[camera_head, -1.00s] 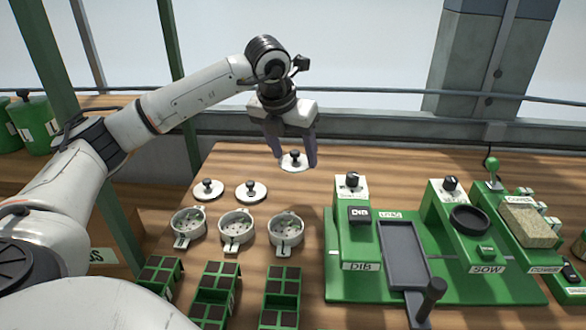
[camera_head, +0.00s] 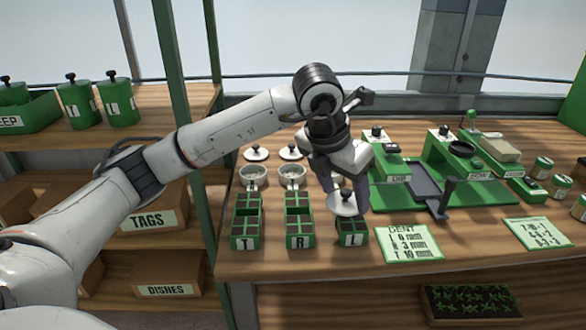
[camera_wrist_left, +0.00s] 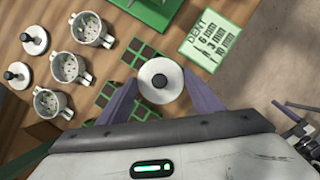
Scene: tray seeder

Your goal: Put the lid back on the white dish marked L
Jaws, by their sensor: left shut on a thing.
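My left gripper (camera_head: 345,192) is shut on a round white lid (camera_head: 344,206) with a dark knob. The lid hangs over the front, by the seedling tray marked L (camera_head: 352,226). In the left wrist view the lid (camera_wrist_left: 161,82) sits between the fingertips. In that view three white, perforated dishes with handles stand to the left; the one nearest the green machine (camera_wrist_left: 91,30) has no lid on it, and its mark is unreadable. In the head view that rightmost dish is hidden behind my gripper; two open dishes show (camera_head: 253,177) (camera_head: 291,176). My right gripper is out of view.
Two other lids (camera_head: 256,154) (camera_head: 290,152) lie behind the dishes. Trays marked T (camera_head: 244,243) and R (camera_head: 300,242) stand left of tray L. A DENT card (camera_head: 408,243) lies right of it. A green machine (camera_head: 395,197) stands behind the card.

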